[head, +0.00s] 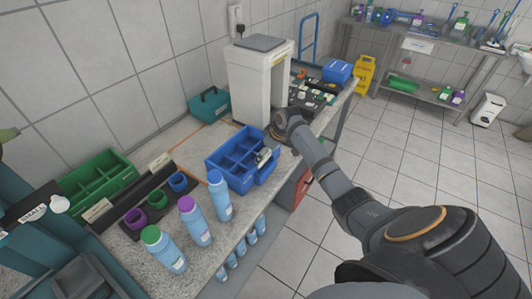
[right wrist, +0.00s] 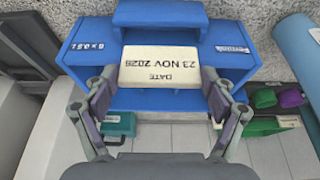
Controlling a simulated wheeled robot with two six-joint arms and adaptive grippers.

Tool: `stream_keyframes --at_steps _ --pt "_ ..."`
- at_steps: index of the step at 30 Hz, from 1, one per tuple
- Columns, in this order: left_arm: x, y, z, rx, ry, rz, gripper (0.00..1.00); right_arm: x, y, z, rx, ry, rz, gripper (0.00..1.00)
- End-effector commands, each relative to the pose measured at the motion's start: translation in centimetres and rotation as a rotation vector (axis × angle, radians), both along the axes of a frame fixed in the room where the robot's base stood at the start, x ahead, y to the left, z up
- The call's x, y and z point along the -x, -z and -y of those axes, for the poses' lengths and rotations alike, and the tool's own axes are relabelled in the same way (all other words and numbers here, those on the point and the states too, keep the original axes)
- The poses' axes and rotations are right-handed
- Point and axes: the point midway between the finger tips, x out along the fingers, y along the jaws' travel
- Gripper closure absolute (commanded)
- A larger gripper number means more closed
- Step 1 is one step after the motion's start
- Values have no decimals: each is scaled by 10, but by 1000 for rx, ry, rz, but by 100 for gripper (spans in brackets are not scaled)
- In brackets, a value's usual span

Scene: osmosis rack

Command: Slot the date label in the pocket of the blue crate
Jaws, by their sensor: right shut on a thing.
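The blue crate (head: 222,160) stands on the worktop in the head view, an open carrier with compartments. In the right wrist view its blue wall (right wrist: 90,65) fills the upper middle, with small printed labels at left and right. My right gripper (head: 264,157) is at the crate's right side. It is shut on the date label (right wrist: 160,66), a cream plate reading "DATE 23 NOV 2028", upside down in the right wrist view. The label is in front of the blue wall; I cannot tell whether it touches it. The pocket is not clearly visible.
Bottles with blue, purple and green caps (head: 196,222) stand in front of the crate. A green carrier (head: 95,178) is at the left, a teal box (head: 210,104) and white machine (head: 258,80) behind.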

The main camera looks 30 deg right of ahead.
Motion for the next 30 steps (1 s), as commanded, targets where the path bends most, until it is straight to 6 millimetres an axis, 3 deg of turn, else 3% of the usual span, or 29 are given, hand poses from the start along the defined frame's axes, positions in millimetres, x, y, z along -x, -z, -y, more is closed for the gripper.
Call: stream_keyframes --at_steps 30 --pt "0 3 -1 -2 1 -1 60 0 10 0 0 1 0 43"
